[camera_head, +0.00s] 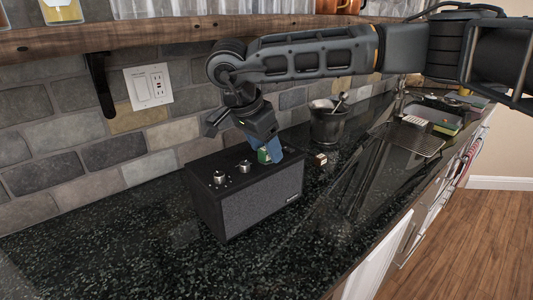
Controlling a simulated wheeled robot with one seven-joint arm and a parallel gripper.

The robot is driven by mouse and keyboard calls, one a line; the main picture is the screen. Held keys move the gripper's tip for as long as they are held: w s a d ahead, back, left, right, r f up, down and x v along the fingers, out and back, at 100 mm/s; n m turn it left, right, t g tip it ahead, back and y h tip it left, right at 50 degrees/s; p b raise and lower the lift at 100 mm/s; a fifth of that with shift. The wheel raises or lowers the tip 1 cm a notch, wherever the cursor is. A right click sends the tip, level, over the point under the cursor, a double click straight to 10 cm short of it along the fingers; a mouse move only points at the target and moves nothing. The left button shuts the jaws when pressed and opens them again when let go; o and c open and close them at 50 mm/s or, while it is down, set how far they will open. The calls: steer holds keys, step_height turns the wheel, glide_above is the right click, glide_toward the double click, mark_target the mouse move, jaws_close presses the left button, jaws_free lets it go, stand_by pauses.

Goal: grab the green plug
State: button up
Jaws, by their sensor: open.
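A small green and pale item (263,156), which looks like the green plug, shows at the top of the black speaker box (265,205), near its back right corner. My gripper (270,152) reaches down over that corner, with a blue finger just right of and partly over the green item. The jaws are open. The second finger is hard to make out, so I cannot tell whether the fingers touch the item or stand around it. Much of the item is hidden.
Metal knobs (219,177) stand on the speaker's top. A small wooden cube (319,159) and a dark pot with utensils (328,123) sit to the right on the black counter (120,245). A wooden shelf (150,35) runs above. The front left counter is clear.

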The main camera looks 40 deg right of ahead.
steer(key=shift+c, duration=0.2)
steer(key=c, duration=1.1)
steer(key=shift+r, duration=0.1)
